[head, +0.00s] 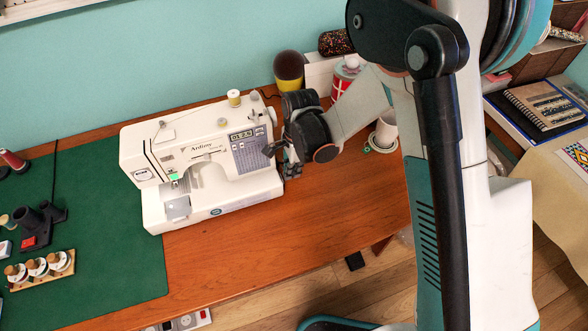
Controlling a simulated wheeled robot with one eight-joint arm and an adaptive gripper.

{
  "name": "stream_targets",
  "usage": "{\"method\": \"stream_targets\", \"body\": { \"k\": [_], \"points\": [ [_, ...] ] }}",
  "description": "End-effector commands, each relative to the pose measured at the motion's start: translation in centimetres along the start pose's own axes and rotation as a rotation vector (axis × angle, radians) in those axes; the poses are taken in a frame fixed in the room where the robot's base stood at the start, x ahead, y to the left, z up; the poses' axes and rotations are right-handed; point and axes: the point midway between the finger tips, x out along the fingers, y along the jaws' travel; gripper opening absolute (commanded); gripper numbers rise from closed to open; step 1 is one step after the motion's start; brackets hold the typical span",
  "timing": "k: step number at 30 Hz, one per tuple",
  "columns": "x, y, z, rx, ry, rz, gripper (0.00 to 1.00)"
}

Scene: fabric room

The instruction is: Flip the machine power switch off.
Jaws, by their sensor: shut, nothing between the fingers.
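The white sewing machine (205,160) stands upright on the wooden desk (330,220), with a lit display on its front and a green glow near the needle. My gripper (279,158) is at the machine's right end, with its dark fingers close against that side. The fingers look shut and hold nothing visible. I cannot tell whether they touch the machine. The power switch cannot be made out; the machine's right side is mostly turned away and behind my gripper.
A green mat (105,265) covers the desk's left part, with a wooden spool rack (42,270). Behind my gripper stand a dark, yellow-based round object (289,70) and a red-and-white container (343,80). A white cup (386,128) stands right. The desk's front middle is clear.

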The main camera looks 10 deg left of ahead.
Motion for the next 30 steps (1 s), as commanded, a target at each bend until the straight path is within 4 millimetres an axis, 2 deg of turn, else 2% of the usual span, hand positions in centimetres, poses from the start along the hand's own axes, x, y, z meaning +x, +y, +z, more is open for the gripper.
{"method": "stream_targets", "body": {
  "k": [10, 20, 30],
  "points": [
    [1.3, 0.0, 0.5, 0.001, 0.0, 0.0, 0.0],
    [0.8, 0.0, 0.5, 0.0, 0.0, 0.0, 0.0],
    [-0.6, 0.0, 0.6, 0.0, 0.0, 0.0, 0.0]
  ]
}}
